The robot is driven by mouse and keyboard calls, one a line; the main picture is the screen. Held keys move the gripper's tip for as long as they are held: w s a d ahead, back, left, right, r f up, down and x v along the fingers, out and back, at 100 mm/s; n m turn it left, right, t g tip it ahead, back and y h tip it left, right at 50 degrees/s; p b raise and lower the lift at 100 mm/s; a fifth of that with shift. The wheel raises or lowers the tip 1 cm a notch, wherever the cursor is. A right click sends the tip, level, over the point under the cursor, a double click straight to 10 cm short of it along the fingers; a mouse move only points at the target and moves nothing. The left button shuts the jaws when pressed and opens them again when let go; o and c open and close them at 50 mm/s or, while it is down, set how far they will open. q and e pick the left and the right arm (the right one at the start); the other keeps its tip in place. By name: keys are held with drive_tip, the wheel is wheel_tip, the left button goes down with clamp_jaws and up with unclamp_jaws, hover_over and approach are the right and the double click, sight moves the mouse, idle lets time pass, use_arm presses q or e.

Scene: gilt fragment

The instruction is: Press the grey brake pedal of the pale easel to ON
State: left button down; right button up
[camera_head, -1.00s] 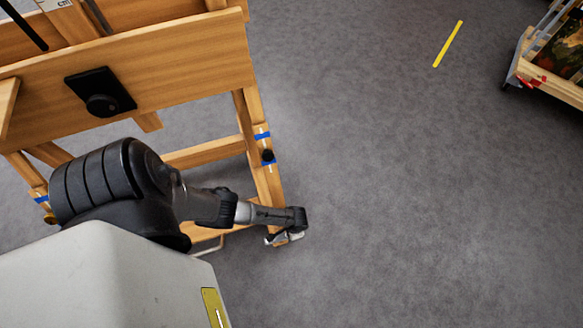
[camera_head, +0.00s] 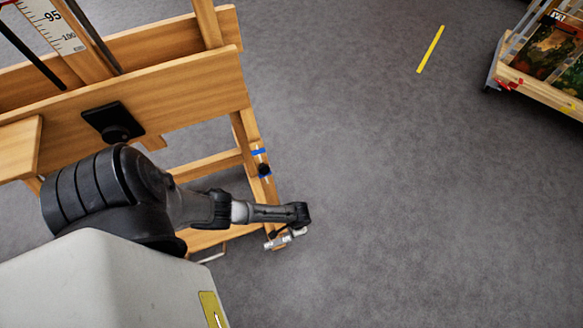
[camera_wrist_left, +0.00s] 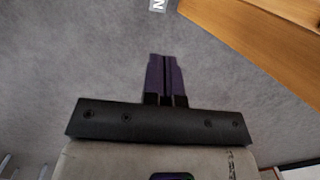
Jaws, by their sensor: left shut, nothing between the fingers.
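The pale wooden easel (camera_head: 160,95) stands at the left of the head view, and one of its wooden beams (camera_wrist_left: 270,45) shows at upper right in the wrist view. My left arm reaches across its lower part to the near right foot. My left gripper (camera_wrist_left: 165,58) is shut and empty, its purple fingers together above the grey floor. A white label (camera_wrist_left: 157,5) with a black letter, seemingly N, is cut off at the top edge, just beyond the fingertips. My right gripper is not in view.
A wooden cart (camera_head: 545,85) with pictures stands at upper right. A yellow strip (camera_head: 430,49) lies on the floor. A black knob plate (camera_head: 112,122) is on the easel's crossboard.

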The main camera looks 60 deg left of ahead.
use_arm(q)
drive_tip(key=shift+w+r+p, duration=0.2)
drive_tip(key=shift+r+p, duration=0.2)
drive_tip(key=shift+r, duration=0.55)
